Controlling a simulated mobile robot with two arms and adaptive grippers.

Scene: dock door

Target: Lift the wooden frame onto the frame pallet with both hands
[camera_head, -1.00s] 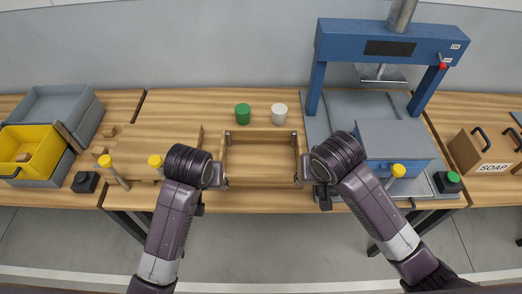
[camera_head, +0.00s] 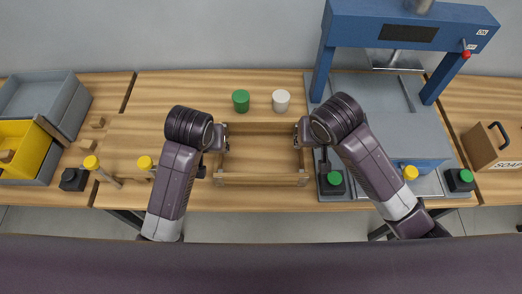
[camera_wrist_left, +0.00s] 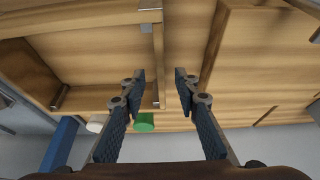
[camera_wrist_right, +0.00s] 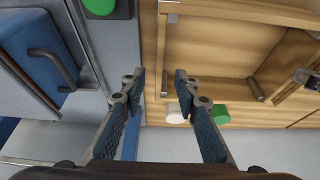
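The wooden frame (camera_head: 260,178), a shallow open rectangle of light wood, sits on the workbench in the head view. My left gripper (camera_head: 222,138) is at its left side and my right gripper (camera_head: 300,133) at its right side. In the left wrist view the fingers (camera_wrist_left: 159,88) are open with the frame's side wall (camera_wrist_left: 158,55) between them, gaps showing. In the right wrist view the fingers (camera_wrist_right: 161,85) are likewise open around the other side wall (camera_wrist_right: 162,50). A flat wooden board (camera_head: 135,135) left of the frame looks like the frame pallet.
A green cup (camera_head: 241,100) and a white cup (camera_head: 281,101) stand behind the frame. Yellow and grey bins (camera_head: 25,145) are far left.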

